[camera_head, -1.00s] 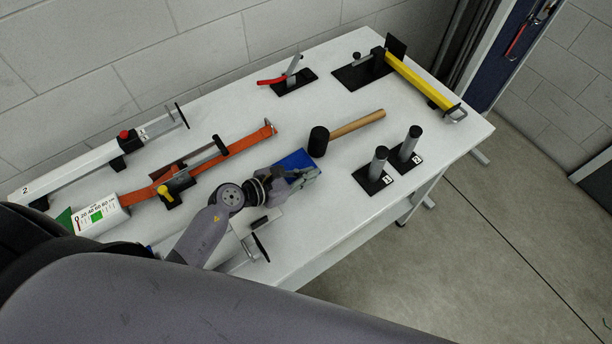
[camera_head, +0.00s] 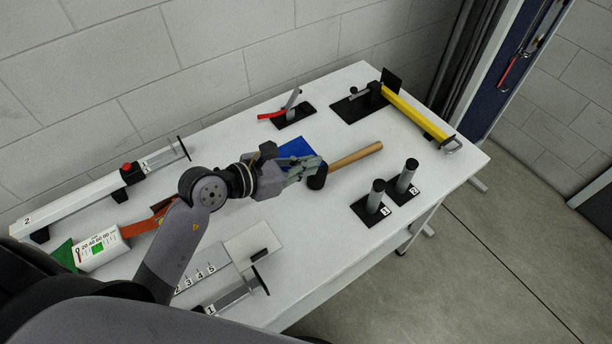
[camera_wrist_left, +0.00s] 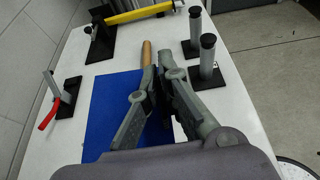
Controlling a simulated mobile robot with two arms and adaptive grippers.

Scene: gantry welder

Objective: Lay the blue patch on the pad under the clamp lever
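The blue patch (camera_head: 298,148) is a thin flat sheet held at one edge by my left gripper (camera_head: 316,171), which is shut on it. In the left wrist view the patch (camera_wrist_left: 103,112) spreads left from the fingers (camera_wrist_left: 158,84), apparently above the table. The clamp with a red lever (camera_head: 272,117) stands on a black base (camera_head: 301,117) behind the patch in the head view. In the wrist view its red lever (camera_wrist_left: 49,115) is left of the patch, apart from it. No separate pad is clear beneath it. My right gripper is not in view.
A wood-handled hammer (camera_head: 355,156) lies just beyond my left fingertips. Black-based posts marked 1 and 2 (camera_head: 375,197) stand to the right. A yellow bar (camera_head: 415,111) lies at the far right. White table (camera_head: 235,135) is clear left of the clamp.

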